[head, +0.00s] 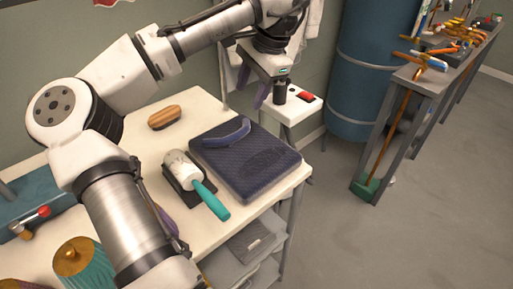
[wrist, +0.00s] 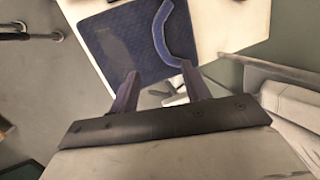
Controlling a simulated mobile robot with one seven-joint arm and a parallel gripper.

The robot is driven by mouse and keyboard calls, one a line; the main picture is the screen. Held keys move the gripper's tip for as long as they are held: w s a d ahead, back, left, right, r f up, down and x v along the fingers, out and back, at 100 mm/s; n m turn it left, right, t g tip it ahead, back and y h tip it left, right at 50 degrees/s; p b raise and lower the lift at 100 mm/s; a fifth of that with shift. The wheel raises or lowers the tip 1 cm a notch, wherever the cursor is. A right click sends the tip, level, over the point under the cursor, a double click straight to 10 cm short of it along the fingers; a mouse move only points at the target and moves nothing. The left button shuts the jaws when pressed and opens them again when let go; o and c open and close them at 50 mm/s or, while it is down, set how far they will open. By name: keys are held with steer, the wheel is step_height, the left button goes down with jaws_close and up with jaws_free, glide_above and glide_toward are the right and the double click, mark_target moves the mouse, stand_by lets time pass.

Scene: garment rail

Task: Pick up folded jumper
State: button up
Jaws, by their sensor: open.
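The folded jumper (head: 250,168) is a dark navy, knitted, roughly square block lying flat on the white table. A lighter blue curved band (head: 226,133) lies across its far edge. In the wrist view the jumper (wrist: 120,42) lies ahead of the fingers, with the curved band (wrist: 168,38) on its right side. My gripper (head: 253,92) is open and empty, raised above and beyond the jumper's far side in the head view. In the wrist view my gripper (wrist: 159,76) has its two purplish fingers spread apart, not touching the jumper.
A lint roller (head: 208,196) with a teal handle lies left of the jumper on a dark pad. A wooden brush (head: 164,117) lies further back. A small white stand (head: 290,108) with a red item is behind. A blue barrel (head: 370,65) and cluttered workbench (head: 415,75) stand right.

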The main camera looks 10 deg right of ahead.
glide_above(237, 133)
steer(key=s+d, duration=0.1)
steer(key=d, duration=0.1)
steer(key=shift+n, duration=0.3)
steer(key=f, duration=0.8)
steer(key=shift+a, duration=0.2)
steer(key=shift+d+p+x, duration=0.1)
steer(key=shift+p+x, duration=0.25)
steer(key=shift+x, duration=1)
steer(key=shift+d+p+x, duration=0.15)
steer(key=shift+p+x, duration=0.2)
steer(key=shift+x, duration=1)
steer(key=shift+c, duration=0.2)
jaws_close()
